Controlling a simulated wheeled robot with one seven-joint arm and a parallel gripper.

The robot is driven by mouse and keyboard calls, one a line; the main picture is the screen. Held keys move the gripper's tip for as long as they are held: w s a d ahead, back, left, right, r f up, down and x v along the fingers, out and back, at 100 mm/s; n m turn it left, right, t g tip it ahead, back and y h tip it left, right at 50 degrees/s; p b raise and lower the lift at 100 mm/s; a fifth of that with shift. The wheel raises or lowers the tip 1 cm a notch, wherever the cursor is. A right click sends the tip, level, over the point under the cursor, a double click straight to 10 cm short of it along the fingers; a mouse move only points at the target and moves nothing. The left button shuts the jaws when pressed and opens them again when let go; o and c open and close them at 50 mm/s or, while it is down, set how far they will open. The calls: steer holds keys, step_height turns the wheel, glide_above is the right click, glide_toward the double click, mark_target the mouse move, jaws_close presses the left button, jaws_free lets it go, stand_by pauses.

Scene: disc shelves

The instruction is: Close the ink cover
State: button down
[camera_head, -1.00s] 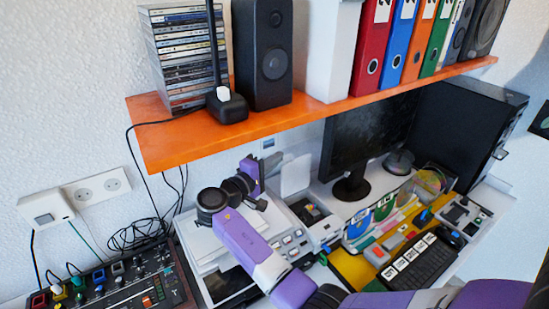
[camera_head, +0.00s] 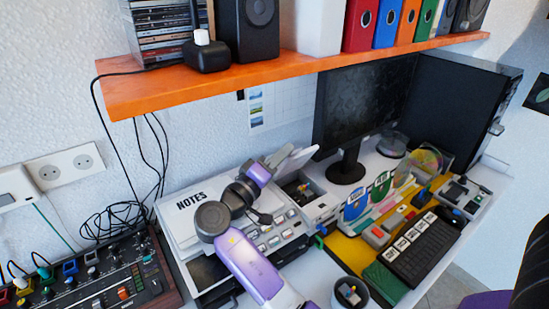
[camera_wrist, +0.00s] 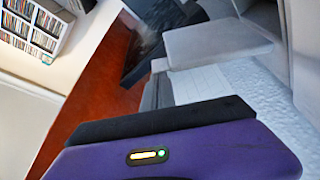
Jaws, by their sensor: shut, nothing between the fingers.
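The printer (camera_head: 268,240) stands on the desk with its ink compartment (camera_head: 303,190) open at its right end; small coloured parts show inside. The pale ink cover (camera_head: 295,161) is raised and tilted beside the compartment. My gripper (camera_head: 262,170) is just left of the cover, purple and close to it; I cannot tell whether they touch. In the wrist view my gripper (camera_wrist: 170,130) shows as a purple body with a dark edge, shut with nothing held. A grey slab beyond it, perhaps the cover (camera_wrist: 215,42), is in that view.
An orange shelf (camera_head: 290,69) with a speaker and binders hangs above. A monitor (camera_head: 365,100) stands right of the printer. A notes sheet (camera_head: 185,205) lies on the printer top. A keyboard (camera_head: 425,250), a cup (camera_head: 350,292) and a mixer (camera_head: 100,275) crowd the desk.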

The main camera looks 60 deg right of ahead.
steer(key=shift+m, duration=0.7)
steer(key=shift+s+a+f+b, duration=0.5)
steer(key=shift+s+f+b, duration=0.55)
steer(key=shift+f, duration=0.1)
steer(key=shift+s+a+f+b, duration=0.55)
steer(key=shift+s+f+b, duration=0.45)
steer(key=shift+s+f, duration=0.15)
steer(key=shift+s+a+f+b, duration=0.5)
steer(key=shift+s+f+b, duration=0.55)
steer(key=shift+f, duration=0.15)
steer(key=shift+b+v, duration=0.3)
steer(key=shift+v, duration=3.65)
steer(key=shift+w+f, duration=0.1)
steer(key=shift+f, duration=0.05)
